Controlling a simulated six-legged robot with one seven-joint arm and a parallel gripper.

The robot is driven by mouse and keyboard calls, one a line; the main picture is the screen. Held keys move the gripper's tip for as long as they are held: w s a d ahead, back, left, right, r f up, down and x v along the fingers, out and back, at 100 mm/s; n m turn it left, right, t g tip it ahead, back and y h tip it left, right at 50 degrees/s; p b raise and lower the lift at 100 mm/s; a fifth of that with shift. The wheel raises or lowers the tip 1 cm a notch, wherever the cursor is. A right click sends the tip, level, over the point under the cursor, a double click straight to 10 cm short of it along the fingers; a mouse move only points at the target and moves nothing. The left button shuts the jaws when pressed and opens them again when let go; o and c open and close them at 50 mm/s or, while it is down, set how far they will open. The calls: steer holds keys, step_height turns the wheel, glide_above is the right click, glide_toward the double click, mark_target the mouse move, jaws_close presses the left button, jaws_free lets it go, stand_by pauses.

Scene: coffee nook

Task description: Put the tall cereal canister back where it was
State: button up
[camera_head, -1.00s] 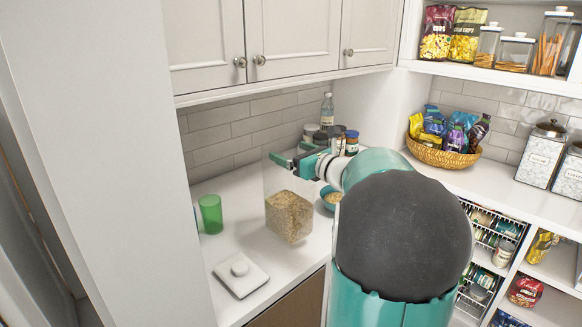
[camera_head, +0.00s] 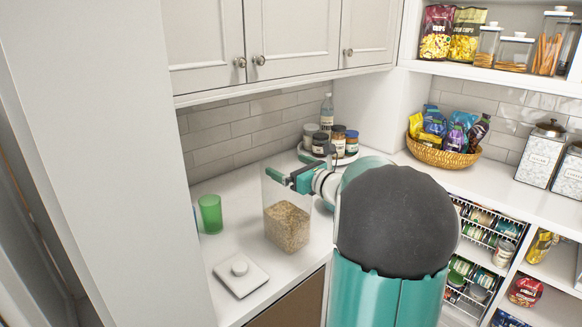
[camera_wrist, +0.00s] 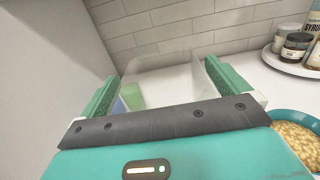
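The tall cereal canister (camera_head: 287,227) is a clear, open-topped box with cereal in its lower part. It is upright at the counter's front, right of the white lid (camera_head: 240,275). I cannot tell whether its base touches the counter. My gripper (camera_head: 291,179) is at its upper end, one finger on each side, shut on its clear walls. In the wrist view the fingers (camera_wrist: 168,88) flank the see-through walls (camera_wrist: 165,75). The lid lies flat on the counter, apart from the canister.
A green cup (camera_head: 210,214) stands left, with a blue one partly hidden beside it. A blue bowl of cereal (camera_wrist: 297,140) is close on the right. Jars (camera_head: 338,140) stand on a round tray in the back corner. The counter behind the canister is clear.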

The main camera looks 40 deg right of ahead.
steer(key=shift+r, duration=0.15)
steer(key=s, duration=1.2)
steer(key=shift+d, duration=0.2)
